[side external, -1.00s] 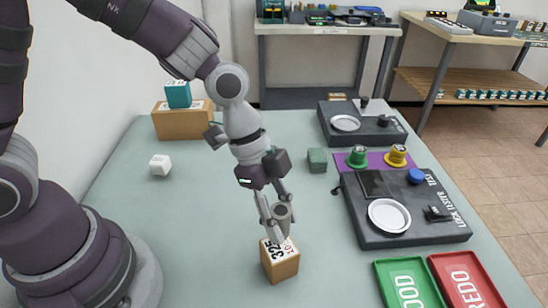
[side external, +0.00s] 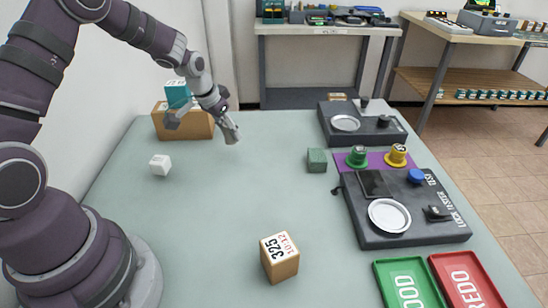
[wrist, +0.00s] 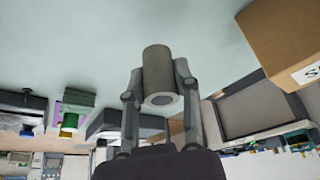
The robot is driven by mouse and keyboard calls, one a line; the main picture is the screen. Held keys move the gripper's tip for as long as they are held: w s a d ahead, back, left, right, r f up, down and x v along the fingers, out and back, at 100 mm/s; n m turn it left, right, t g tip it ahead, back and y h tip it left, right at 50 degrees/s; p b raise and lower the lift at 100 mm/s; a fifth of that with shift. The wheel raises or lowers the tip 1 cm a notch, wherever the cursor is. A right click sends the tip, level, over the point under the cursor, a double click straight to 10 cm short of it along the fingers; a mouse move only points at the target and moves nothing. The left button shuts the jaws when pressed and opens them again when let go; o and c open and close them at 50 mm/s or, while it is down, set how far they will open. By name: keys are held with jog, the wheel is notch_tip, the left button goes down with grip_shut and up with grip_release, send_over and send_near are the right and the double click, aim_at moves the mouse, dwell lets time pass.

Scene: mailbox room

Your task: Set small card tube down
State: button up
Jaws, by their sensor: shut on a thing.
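The small card tube is a grey-brown cylinder, held between the two fingers in the wrist view (wrist: 158,70). In the side view, my gripper (side external: 226,121) is at the back left of the table, shut on the tube (side external: 231,134), beside the cardboard box (side external: 203,127). The tube looks tilted there. I cannot tell whether it touches the table top.
A teal cube (side external: 178,95) sits on the cardboard box. A white cube (side external: 160,165), a green cube (side external: 317,161) and a numbered box (side external: 279,258) stand on the table (side external: 215,215). Lock testers (side external: 400,238) and trays (side external: 408,286) are at right. The table's middle is clear.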

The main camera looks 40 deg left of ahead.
send_over(251, 138)
jog(key=s, duration=0.1)
jog(key=shift+s+d+f, duration=0.1)
jog(key=shift+s+f, duration=0.1)
jog(key=shift+f, duration=1.85)
jog(key=o, duration=0.8)
jog(key=shift+f, duration=0.1)
jog(key=shift+o, duration=0.2)
